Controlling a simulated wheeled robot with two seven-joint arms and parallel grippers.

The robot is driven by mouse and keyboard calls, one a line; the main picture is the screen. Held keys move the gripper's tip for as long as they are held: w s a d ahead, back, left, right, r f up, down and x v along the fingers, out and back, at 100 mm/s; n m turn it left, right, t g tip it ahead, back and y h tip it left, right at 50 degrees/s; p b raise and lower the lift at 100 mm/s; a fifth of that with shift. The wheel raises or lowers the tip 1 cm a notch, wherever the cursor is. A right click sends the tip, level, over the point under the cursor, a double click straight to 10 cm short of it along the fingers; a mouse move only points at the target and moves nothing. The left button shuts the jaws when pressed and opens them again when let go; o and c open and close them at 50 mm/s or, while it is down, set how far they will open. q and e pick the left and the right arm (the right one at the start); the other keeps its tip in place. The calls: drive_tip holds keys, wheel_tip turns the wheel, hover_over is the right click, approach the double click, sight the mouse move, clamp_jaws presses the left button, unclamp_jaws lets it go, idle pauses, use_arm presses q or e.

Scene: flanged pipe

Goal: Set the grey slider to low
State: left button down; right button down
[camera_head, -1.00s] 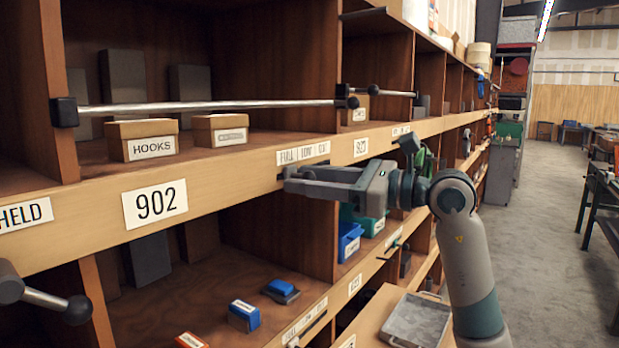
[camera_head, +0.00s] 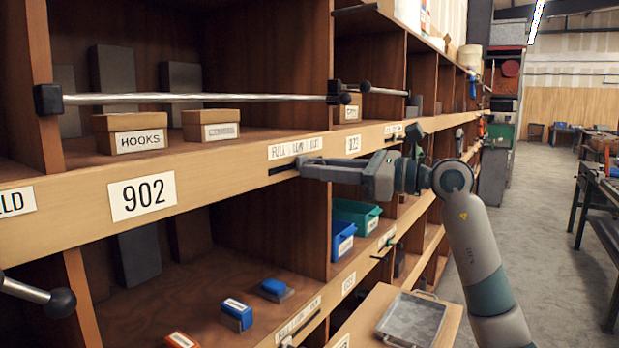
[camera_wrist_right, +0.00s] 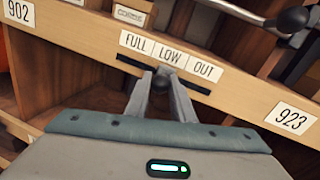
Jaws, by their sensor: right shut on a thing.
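The slider knob (camera_wrist_right: 159,82) is a dark grey ball in a dark slot in the shelf's front board. The label strip (camera_wrist_right: 170,57) above the slot reads FULL, LOW, OUT, and the knob sits below LOW. In the head view the same label strip (camera_head: 295,149) shows above my right fingertips. My right gripper (camera_wrist_right: 160,84) is shut on the knob, one finger on each side of it. In the head view my right gripper (camera_head: 303,166) hides the knob, and the bare slot (camera_head: 282,169) shows to its left. My left gripper is not in view.
The 902 sign (camera_head: 143,196) is left on the board, and a 923 sign (camera_wrist_right: 292,117) is right. A metal rail (camera_head: 190,98) with black ends runs above the board. Blue (camera_head: 341,240) and green (camera_head: 357,214) bins stand below. The aisle floor (camera_head: 545,215) is clear.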

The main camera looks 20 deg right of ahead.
drive_tip(key=shift+s+a, duration=0.1)
drive_tip(key=c, duration=1.5)
unclamp_jaws()
drive_tip(key=shift+c, duration=0.2)
drive_tip(key=shift+s, duration=0.1)
drive_tip(key=shift+s+d, duration=0.25)
drive_tip(key=shift+d, duration=0.1)
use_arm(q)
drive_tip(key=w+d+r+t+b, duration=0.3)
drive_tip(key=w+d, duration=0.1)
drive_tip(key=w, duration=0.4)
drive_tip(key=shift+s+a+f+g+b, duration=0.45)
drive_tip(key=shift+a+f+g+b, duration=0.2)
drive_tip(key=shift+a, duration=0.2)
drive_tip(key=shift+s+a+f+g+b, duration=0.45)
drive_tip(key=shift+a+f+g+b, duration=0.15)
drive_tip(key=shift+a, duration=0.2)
use_arm(e)
drive_tip(key=v, duration=1.6)
drive_tip(key=shift+s+d, duration=0.15)
drive_tip(key=shift+d, duration=0.05)
